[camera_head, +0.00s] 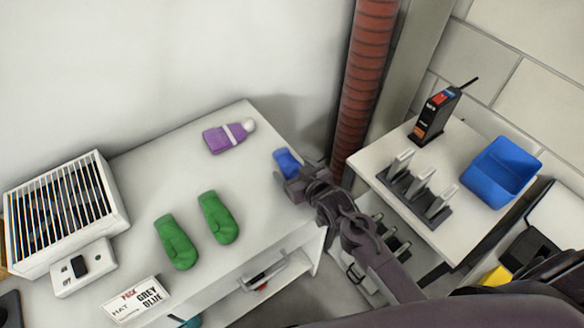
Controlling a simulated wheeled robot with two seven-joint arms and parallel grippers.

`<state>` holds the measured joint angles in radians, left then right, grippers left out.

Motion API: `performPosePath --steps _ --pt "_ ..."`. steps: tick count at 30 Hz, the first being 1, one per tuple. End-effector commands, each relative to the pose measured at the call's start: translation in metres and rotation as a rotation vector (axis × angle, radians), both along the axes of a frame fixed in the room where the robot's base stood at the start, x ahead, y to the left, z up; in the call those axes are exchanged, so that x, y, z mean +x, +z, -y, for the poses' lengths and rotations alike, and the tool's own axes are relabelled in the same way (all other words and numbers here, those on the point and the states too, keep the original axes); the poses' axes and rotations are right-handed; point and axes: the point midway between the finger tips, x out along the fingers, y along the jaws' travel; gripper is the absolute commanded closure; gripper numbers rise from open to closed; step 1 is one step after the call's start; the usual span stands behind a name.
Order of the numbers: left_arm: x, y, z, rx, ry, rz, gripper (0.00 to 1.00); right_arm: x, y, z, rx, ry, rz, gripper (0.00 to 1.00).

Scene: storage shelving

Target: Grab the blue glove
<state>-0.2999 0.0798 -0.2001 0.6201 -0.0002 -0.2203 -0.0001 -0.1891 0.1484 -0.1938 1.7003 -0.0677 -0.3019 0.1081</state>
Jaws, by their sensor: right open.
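A blue glove (286,161) lies on the white table (150,205) near its right edge. Its near part is hidden behind my right gripper (290,180). The right gripper reaches in from the lower right and is over or at the glove; I cannot tell whether it touches it. Its jaws are open. My left gripper does not show.
A sign (137,301), a switch box (84,268) and a slatted heater-like box (66,214) are left. A red pipe (365,80) and side table with blue bin (502,172) stand right.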

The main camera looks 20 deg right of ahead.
Motion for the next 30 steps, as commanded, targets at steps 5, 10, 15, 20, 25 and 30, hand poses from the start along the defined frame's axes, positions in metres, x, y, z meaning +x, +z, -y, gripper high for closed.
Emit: performPosePath --steps 5,10,15,20,25,30 --pt "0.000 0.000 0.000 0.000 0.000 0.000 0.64 0.000 0.000 0.000 0.000 0.000 0.000 0.22" --pt "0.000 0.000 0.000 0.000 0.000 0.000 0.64 0.000 0.000 0.000 0.000 0.000 0.000 0.45" --pt "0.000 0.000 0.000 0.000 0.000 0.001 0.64 0.000 0.000 0.000 0.000 0.000 0.000 0.67" --pt "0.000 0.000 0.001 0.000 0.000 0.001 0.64 0.000 0.000 0.000 0.000 0.000 0.000 0.71" --pt "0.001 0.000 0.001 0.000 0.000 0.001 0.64 0.000 0.001 0.000 0.000 0.000 0.001 0.71" --pt "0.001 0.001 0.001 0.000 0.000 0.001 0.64 0.000 0.011 0.000 0.000 0.000 0.002 0.71"
